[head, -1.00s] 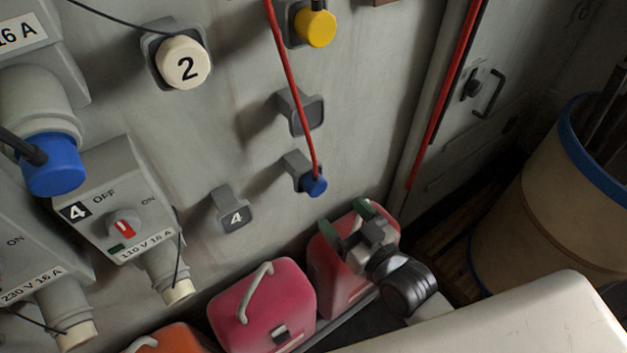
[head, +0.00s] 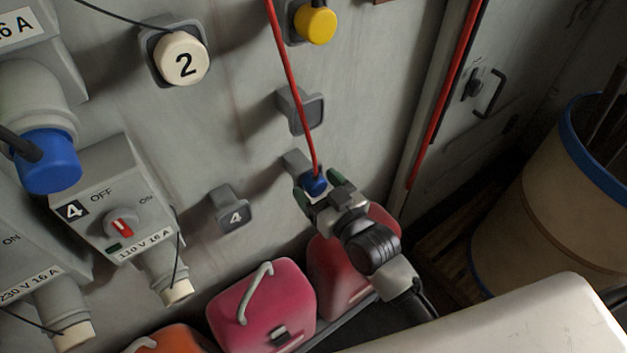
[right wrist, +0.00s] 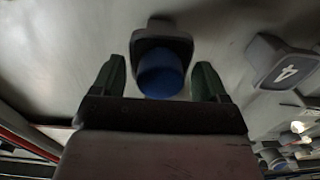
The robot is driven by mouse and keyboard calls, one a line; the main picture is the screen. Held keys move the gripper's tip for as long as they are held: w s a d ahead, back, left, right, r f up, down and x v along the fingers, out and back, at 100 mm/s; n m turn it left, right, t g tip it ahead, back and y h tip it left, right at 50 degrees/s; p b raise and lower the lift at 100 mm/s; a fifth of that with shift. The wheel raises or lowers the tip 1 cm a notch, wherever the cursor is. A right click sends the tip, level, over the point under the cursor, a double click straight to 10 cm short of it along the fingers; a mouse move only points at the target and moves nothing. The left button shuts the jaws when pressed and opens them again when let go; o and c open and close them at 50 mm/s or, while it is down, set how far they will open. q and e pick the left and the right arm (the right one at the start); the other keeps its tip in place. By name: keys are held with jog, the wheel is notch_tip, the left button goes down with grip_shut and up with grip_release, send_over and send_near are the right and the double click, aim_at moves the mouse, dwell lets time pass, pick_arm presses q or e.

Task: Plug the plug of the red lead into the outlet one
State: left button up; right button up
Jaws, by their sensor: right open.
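The blue plug (head: 314,184) of the red lead (head: 290,80) sits in a grey wall holder (head: 295,161), and the lead rises from it up the wall. My right gripper (head: 321,189) is open with its green-tipped fingers on either side of the plug. In the right wrist view the blue plug (right wrist: 160,76) lies between the two open fingers (right wrist: 160,80), with visible gaps on both sides. I see no outlet labelled one; the labels at the upper left are cut off. My left gripper is not in view.
An empty grey holder (head: 301,112) and a yellow plug (head: 315,25) are above. Holder 4 (head: 232,212) and plug 2 (head: 181,59) are to the left. Switched outlet 4 (head: 110,205) is farther left. Red canisters (head: 262,305) stand below; a barrel (head: 545,200) is at right.

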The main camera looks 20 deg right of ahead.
aim_at(320, 190)
jog(key=shift+w+a, duration=0.1)
jog(key=shift+w, duration=0.1)
jog(key=shift+p, duration=0.5)
dwell(1.0)
jog(key=c, duration=1.2)
jog(key=shift+s, duration=0.1)
jog(key=shift+s, duration=0.1)
jog(key=shift+p+v, duration=1)
jog(key=shift+v, duration=1.9)
